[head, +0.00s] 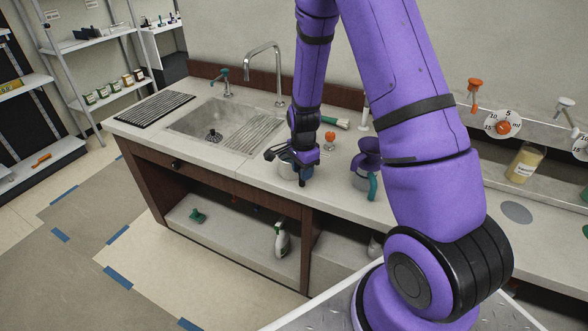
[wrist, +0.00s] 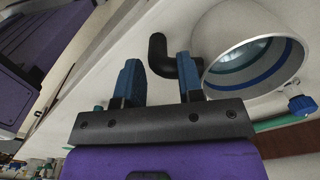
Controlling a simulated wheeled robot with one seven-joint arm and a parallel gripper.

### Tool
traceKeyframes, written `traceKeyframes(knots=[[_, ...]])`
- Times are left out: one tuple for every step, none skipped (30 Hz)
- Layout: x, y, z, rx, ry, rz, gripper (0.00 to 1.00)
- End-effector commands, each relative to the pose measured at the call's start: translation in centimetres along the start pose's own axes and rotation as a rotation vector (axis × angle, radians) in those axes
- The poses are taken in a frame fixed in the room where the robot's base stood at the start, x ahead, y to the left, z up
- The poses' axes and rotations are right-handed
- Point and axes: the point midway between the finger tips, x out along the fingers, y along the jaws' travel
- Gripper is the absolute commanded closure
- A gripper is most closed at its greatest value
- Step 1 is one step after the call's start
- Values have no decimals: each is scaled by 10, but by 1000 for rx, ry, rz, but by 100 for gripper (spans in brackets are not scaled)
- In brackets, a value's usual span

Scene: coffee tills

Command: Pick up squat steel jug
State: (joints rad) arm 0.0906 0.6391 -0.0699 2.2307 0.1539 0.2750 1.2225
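The squat steel jug (wrist: 235,25) is large at the upper right of the wrist view, with its round opening and blue inner band showing. Its black bent handle (wrist: 158,48) reaches toward my gripper (wrist: 158,70). The two blue fingers are apart, and the handle shows in the gap, its lower bend passing behind the right finger. I see no finger closed on it; whether either touches it is unclear.
The counter (head: 250,180) holds a sink (head: 205,118) with a tall tap at the left. A small orange-topped item (head: 330,137) stands behind the jug. A vessel with a teal handle (head: 373,186) stands close on the right, near my arm. The counter's front edge is nearby.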

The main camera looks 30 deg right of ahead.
Motion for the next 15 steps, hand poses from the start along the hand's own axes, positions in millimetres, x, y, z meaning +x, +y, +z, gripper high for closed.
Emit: traceKeyframes(knots=[[8, 2, 0, 2, -2, 4, 65], [13, 2, 0, 3, -1, 5, 65], [18, 3, 0, 3, -1, 4, 65], [22, 3, 0, 2, -1, 4, 65], [26, 3, 0, 1, -1, 4, 65], [30, 3, 0, 0, -1, 3, 65], [33, 2, 0, 0, -1, 3, 65], [35, 3, 0, 1, -1, 3, 65], [38, 3, 0, 1, -1, 3, 65], [39, 3, 0, 2, -1, 3, 65], [40, 3, 0, 2, -1, 2, 65], [40, 2, 0, 2, -1, 1, 65], [41, 2, 0, 2, -1, 1, 65], [41, 2, 0, 2, 0, 1, 65], [40, 2, 0, 2, 0, 1, 65]])
